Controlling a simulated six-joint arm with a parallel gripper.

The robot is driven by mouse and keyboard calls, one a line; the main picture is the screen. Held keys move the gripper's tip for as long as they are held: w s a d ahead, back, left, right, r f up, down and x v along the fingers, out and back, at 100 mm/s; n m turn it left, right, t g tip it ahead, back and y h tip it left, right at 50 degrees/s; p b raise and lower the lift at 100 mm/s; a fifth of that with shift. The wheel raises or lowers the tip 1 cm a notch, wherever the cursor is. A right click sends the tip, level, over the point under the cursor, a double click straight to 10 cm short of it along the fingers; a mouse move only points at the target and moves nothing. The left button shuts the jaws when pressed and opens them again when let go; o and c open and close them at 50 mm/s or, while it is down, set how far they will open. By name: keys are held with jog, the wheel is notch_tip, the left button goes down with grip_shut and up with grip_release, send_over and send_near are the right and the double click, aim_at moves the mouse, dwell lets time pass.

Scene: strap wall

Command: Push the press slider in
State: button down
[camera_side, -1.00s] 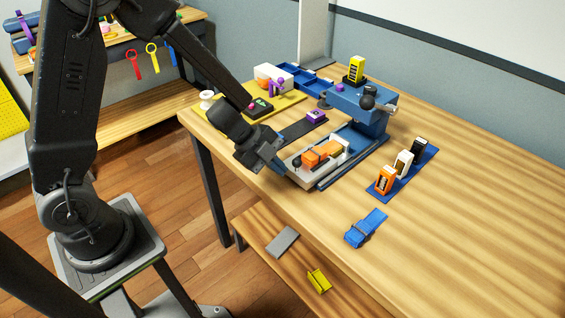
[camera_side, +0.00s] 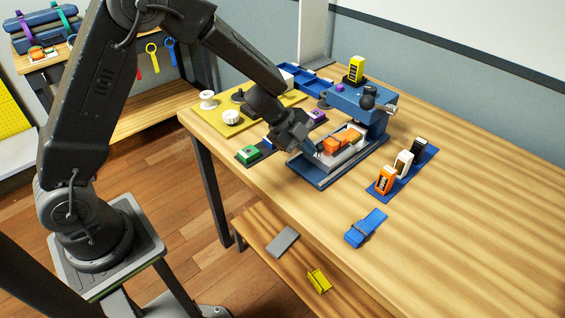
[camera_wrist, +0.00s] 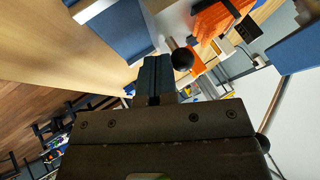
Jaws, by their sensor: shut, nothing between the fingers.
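The blue press (camera_side: 365,103) stands on the wooden table with a dark ball-ended lever on its head. Its pale grey slider (camera_side: 326,163) sits on the blue base rail (camera_side: 305,178), partway toward the press head, and carries an orange block (camera_side: 338,146). My gripper (camera_side: 303,147) is shut and empty at the slider's outer end. In the wrist view, my fingers (camera_wrist: 155,72) are beside the slider's black knob (camera_wrist: 182,59), with the orange block (camera_wrist: 212,20) beyond. I cannot tell whether the fingers touch the knob or slider; my gripper hides part of that end.
A blue strip (camera_side: 412,172) with several upright coloured pieces stands to the right. A blue clamp-like piece (camera_side: 366,229) lies near the front edge. A yellow board (camera_side: 215,111) and a dark strip with a green block (camera_side: 247,154) are on the left. The right side of the table is clear.

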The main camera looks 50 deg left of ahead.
aim_at(316, 142)
jog(key=shift+w, duration=1.5)
